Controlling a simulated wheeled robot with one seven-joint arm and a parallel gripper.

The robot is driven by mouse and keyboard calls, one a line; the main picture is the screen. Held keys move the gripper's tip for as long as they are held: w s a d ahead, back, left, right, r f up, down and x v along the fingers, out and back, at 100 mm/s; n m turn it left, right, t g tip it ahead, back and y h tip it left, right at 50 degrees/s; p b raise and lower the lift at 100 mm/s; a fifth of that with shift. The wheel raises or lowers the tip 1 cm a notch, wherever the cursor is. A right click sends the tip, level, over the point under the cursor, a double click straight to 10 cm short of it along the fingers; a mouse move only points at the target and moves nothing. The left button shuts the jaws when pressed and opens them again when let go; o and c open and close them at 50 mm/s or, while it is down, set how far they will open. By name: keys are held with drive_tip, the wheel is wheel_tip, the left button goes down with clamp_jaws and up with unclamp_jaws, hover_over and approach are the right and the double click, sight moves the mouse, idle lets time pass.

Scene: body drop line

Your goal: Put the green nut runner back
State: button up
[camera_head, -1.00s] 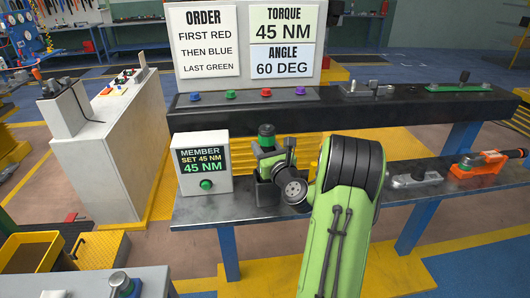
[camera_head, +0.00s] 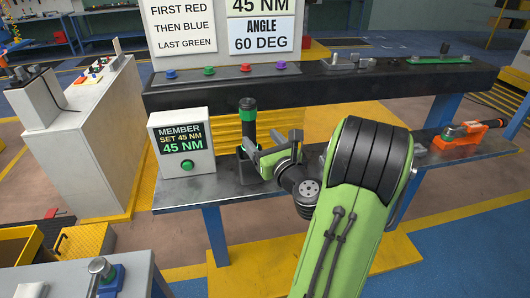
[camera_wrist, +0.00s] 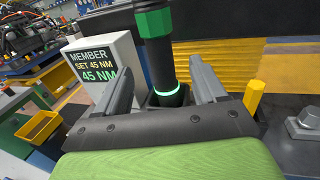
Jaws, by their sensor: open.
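The green nut runner (camera_head: 249,122) is a black upright cylinder with a green band near its top. It stands in a dark holder (camera_head: 247,168) on the lower bench, just right of the MEMBER display box (camera_head: 182,142). In the wrist view the nut runner (camera_wrist: 159,50) has a wide green collar and a lit green ring near its base. My gripper (camera_head: 257,148) is open at the nut runner's near right side. In the wrist view my gripper's fingers (camera_wrist: 163,82) stand apart, one on each side of it, and I see no clear contact. The holder's lower part is mostly hidden there.
An orange tool holder (camera_head: 460,138) with a tool sits at the bench's right. The dark upper shelf (camera_head: 320,84) runs behind, with colored buttons and a green fixture (camera_head: 438,59). My arm covers the bench's middle. A white cabinet (camera_head: 85,150) stands left.

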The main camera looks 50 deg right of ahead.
drive_tip(key=a+f+n+g+y, duration=0.25)
drive_tip(key=a+n+y, duration=0.25)
drive_tip(key=a+n, duration=0.65)
drive_tip(key=a+f+n+g+y, duration=0.25)
drive_tip(key=a+n+y, duration=0.25)
drive_tip(key=a+n, duration=0.7)
drive_tip(key=s+a+f+n+g+h, duration=0.1)
drive_tip(key=s+a+n+g+h, duration=0.1)
drive_tip(key=s+a+n+g, duration=0.55)
drive_tip(key=s+d+r+n+h+p, duration=0.1)
drive_tip(key=s+d+r+n+p, duration=0.2)
drive_tip(key=s+n, duration=0.6)
wheel_tip(320, 180, up, 2)
drive_tip(key=shift+s+d+t+h, duration=0.2)
drive_tip(key=shift+d+t+h, duration=0.1)
drive_tip(key=shift+t+h, duration=0.15)
